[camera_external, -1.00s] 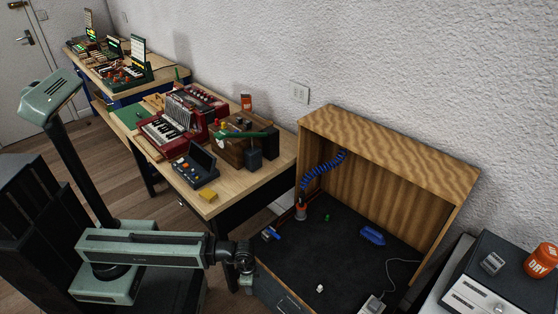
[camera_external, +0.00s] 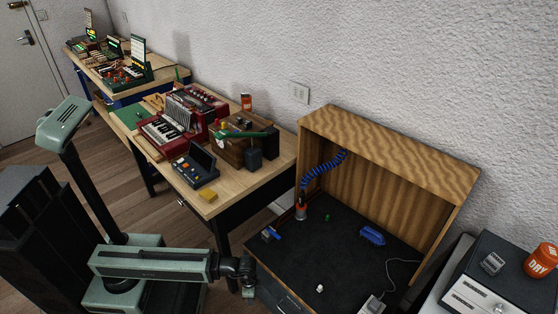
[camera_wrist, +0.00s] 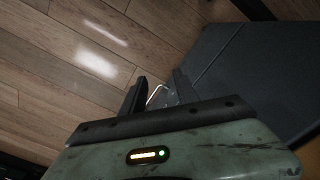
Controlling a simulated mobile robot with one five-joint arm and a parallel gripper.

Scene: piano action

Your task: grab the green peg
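A small green peg (camera_external: 327,217) stands on the dark floor of the open wooden case (camera_external: 388,135), toward its back left. My gripper (camera_external: 248,282) is at the left front edge of the case, low and apart from the peg. In the wrist view my gripper (camera_wrist: 158,92) shows two dark fingers with a gap between them and nothing held. It faces the wood floor and a dark panel (camera_wrist: 255,75). The peg does not show in the wrist view.
Inside the case are a blue block (camera_external: 371,236), a small white piece (camera_external: 320,288), a blue piece (camera_external: 271,234) and an orange-and-white holder (camera_external: 301,209) with a blue coiled cord. A wooden table (camera_external: 210,206) with instruments stands to the left.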

